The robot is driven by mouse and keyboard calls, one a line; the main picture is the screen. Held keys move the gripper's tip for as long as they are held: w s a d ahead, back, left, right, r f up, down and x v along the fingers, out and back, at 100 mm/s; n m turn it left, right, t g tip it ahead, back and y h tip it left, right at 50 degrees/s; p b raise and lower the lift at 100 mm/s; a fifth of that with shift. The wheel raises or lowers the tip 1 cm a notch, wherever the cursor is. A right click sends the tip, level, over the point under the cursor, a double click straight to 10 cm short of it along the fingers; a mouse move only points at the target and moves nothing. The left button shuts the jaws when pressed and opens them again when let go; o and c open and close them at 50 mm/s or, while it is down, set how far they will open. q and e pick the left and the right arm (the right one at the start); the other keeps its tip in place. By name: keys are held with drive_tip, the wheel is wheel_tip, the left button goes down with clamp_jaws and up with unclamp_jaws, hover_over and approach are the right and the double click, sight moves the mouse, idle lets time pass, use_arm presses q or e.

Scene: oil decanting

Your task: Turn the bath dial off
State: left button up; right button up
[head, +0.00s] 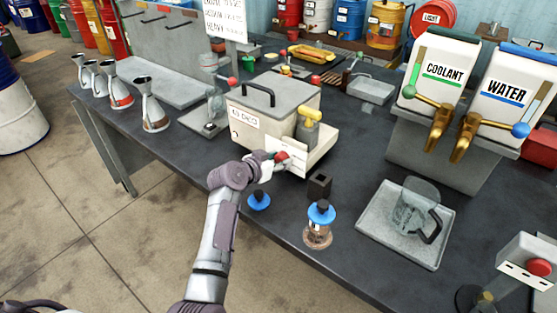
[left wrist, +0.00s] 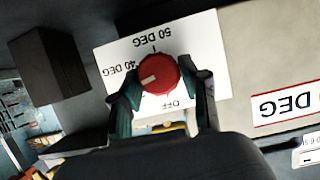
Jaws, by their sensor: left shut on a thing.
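The bath (head: 313,132) is a cream box with a grey lid and a "40 DEG" label, standing on the dark workbench. Its red dial (head: 282,155) is at the low front, beside a white plate. In the left wrist view the red dial (left wrist: 158,74) sits on the plate (left wrist: 203,50) marked "50 DEG", "40 DEG" and "OFF", seen upside down. The dial's white mark points left and slightly down, near the "40 DEG" side. My left gripper (left wrist: 160,88) is shut on the dial, one finger on each side. My right gripper is not in view.
A blue-topped item (head: 259,200) is near the front edge. A tray (head: 377,244) with a clear jug (head: 412,208) lies further right. Funnels (head: 152,108) stand at left.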

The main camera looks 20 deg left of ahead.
use_arm(q)
drive_tip(key=shift+a+f+n+h+b, duration=0.15)
drive_tip(key=shift+n+h+b, duration=0.2)
drive_tip(key=shift+n+h, duration=0.5)
drive_tip(key=n+b, duration=0.1)
drive_tip(key=n+h, duration=0.1)
drive_tip(key=n, duration=0.1)
drive_tip(key=shift+w+a+g+h+b, duration=0.1)
drive_tip(key=shift+a+g+h+b, duration=0.05)
drive_tip(key=shift+g+h+b, duration=0.15)
drive_tip(key=n+h+b, duration=0.2)
drive_tip(key=n+b, duration=0.1)
drive_tip(key=shift+f, duration=0.2)
drive_tip(key=shift+a+n+t+h+b, duration=0.1)
drive_tip(key=shift+n+t+h+b, duration=0.1)
drive_tip(key=shift+n+h+b, duration=0.45)
drive_tip(key=shift+n+t+h+b, duration=0.2)
drive_tip(key=shift+n+b, duration=0.5)
drive_tip(key=shift+n, duration=0.5)
drive_tip(key=o, duration=1.1)
drive_tip(key=shift+o, duration=0.2)
